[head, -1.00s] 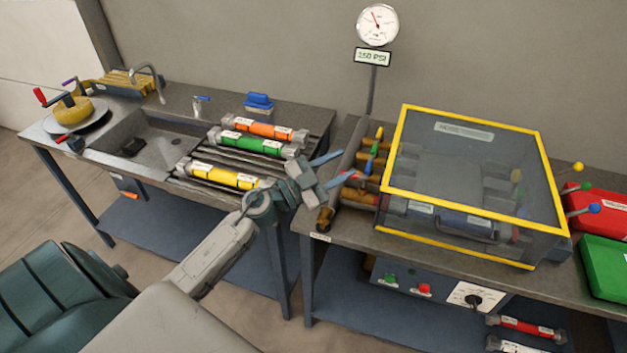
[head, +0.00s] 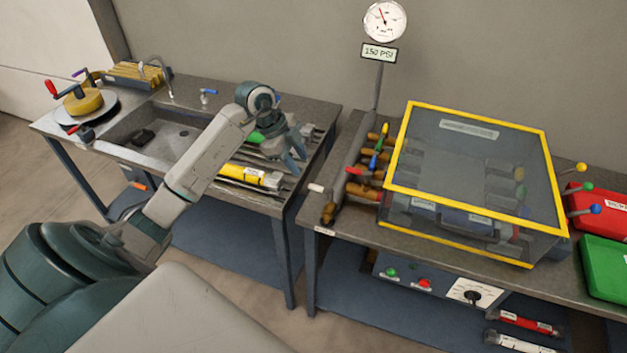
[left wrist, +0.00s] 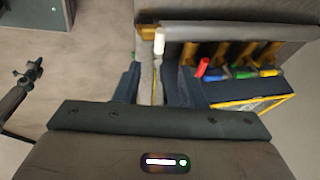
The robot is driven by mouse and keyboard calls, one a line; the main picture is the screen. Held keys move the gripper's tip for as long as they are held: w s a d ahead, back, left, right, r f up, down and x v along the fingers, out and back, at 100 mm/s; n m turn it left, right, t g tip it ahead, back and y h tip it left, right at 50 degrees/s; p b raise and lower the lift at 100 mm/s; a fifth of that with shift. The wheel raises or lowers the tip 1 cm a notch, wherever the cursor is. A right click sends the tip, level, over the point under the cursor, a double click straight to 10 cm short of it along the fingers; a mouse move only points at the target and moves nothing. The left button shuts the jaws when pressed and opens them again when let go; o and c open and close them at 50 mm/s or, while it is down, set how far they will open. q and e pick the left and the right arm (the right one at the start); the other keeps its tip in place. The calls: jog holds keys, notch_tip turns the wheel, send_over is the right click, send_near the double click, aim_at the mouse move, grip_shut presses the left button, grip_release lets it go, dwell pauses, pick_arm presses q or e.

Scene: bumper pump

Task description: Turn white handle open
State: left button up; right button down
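The white handle (head: 316,188) sticks out leftward from the near end of the grey pipe manifold (head: 345,165) on the right bench. In the left wrist view the white handle (left wrist: 159,43) stands just beyond my fingertips, roughly in line with the gap between them. My left gripper (head: 293,160) is above the right end of the left bench, pointing down, to the left of the white handle and apart from it. Its two fingers (left wrist: 152,82) are spread with nothing held.
Red (head: 353,171), blue (head: 374,160), green (head: 379,143) and yellow (head: 385,130) handles line the manifold beyond the white one. A yellow-framed clear case (head: 470,165) stands to their right. A yellow cylinder (head: 245,174) lies below my arm. A narrow gap separates the benches.

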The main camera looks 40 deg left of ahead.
aim_at(316, 186)
pick_arm(q)
jog(key=p+x, duration=0.3)
jog(key=x, duration=0.5)
jog(key=shift+d+f, duration=0.15)
jog(key=shift+d, duration=0.05)
jog(key=shift+w+d+f, duration=0.1)
jog(key=shift+w+f, duration=0.05)
jog(key=shift+f, duration=0.35)
grip_shut()
